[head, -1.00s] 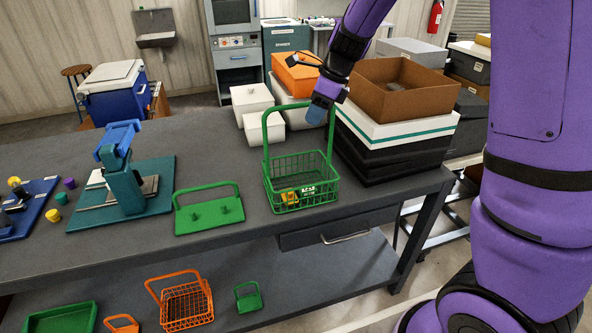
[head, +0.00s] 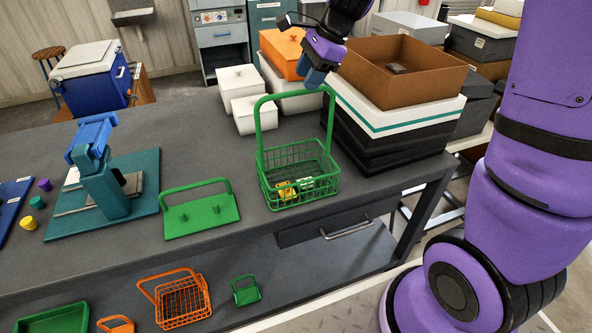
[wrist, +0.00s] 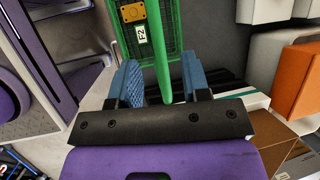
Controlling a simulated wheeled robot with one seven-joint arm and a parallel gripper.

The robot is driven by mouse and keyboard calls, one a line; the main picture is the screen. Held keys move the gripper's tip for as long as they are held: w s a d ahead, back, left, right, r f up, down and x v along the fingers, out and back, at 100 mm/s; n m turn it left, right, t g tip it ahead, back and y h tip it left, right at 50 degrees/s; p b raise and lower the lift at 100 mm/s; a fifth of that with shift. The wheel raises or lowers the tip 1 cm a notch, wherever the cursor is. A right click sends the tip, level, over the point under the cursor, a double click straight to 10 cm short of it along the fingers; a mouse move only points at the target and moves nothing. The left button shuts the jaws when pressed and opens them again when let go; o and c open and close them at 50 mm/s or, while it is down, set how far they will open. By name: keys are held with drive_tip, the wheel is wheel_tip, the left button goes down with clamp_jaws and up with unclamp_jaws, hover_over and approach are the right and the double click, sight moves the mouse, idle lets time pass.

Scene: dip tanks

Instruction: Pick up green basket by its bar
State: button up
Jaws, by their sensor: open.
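The green basket (head: 298,178) stands upright on the grey bench, with its tall bar (head: 290,93) arching above it. A yellow item and a pale label show at the basket's lower front. My gripper (head: 313,77) is at the top of the bar, toward its right part. In the wrist view, the green bar (wrist: 161,62) runs between the two blue fingers of my open gripper (wrist: 158,82), with gaps visible on both sides. The basket (wrist: 143,28) lies beyond the fingers there.
A brown box (head: 405,70) on a white and black stack stands close to the basket's right. White lidded containers (head: 255,112) stand behind it. A green holder with a bar (head: 200,212) lies to its left, beside a teal-based press (head: 105,195).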

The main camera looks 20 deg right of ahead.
sight(297, 94)
drive_tip(key=x, duration=0.4)
drive_tip(key=shift+a, duration=0.2)
drive_tip(key=shift+w+a+f, duration=0.1)
drive_tip(key=shift+a+f, duration=0.15)
drive_tip(key=shift+f, duration=0.3)
drive_tip(key=shift+f, duration=0.2)
drive_tip(key=shift+c, duration=0.3)
clamp_jaws()
idle(1.2)
